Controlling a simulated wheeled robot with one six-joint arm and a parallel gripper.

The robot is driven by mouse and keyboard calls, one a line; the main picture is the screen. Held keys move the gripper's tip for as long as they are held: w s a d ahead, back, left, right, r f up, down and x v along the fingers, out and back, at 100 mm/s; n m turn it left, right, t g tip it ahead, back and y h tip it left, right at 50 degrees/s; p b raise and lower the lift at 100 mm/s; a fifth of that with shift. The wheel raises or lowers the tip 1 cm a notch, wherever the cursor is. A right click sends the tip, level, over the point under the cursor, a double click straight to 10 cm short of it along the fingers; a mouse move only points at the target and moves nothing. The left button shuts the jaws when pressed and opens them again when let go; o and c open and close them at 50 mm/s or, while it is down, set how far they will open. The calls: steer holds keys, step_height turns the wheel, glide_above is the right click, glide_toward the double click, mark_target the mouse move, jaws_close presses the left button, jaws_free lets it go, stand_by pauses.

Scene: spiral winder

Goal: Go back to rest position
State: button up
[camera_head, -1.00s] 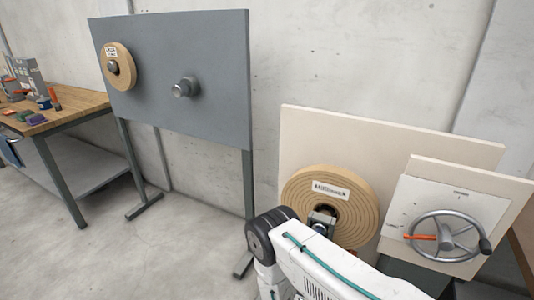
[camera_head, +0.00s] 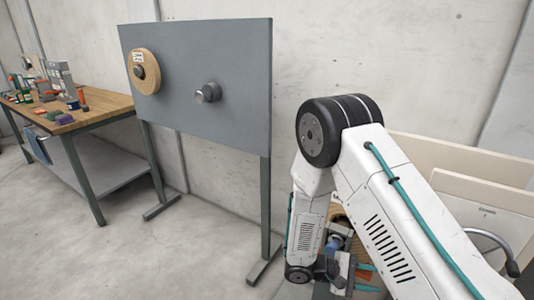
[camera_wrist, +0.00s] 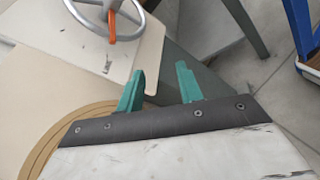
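My gripper (camera_head: 366,277) hangs low beside my folded arm in the head view. In the wrist view its two teal fingers (camera_wrist: 160,78) stand apart with nothing between them, so it is open and empty. The tan wound spiral (camera_wrist: 62,135) shows at the lower left of the wrist view, partly cut off by my gripper body. In the head view my arm hides most of it. The handwheel (camera_wrist: 122,28) with its orange part is at the top of the wrist view. In the head view only its grey rim (camera_head: 497,243) shows.
A grey board (camera_head: 240,60) on legs holds a tan roll (camera_head: 144,82) on its left peg; its right peg (camera_head: 208,93) is bare. A wooden workbench (camera_head: 100,108) with tools stands at the left. Floor (camera_head: 110,260) in front is clear. Cream panels (camera_head: 460,155) stand behind my arm.

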steer(key=s+r+m+t+y, duration=0.1)
steer(key=s+r+m+y, duration=0.2)
steer(key=r, duration=0.8)
steer(key=s+a+r+m+t+y, duration=0.1)
steer(key=s+r+m+y, duration=0.1)
steer(key=s+r+y, duration=0.5)
steer(key=s+a+r+m+t+y, duration=0.1)
steer(key=s+r+m+y, duration=0.2)
steer(key=s+r, duration=0.7)
steer(key=shift+s+r+m+y, duration=0.25)
steer(key=shift+r+y, duration=1.15)
steer(key=shift+r, duration=1.55)
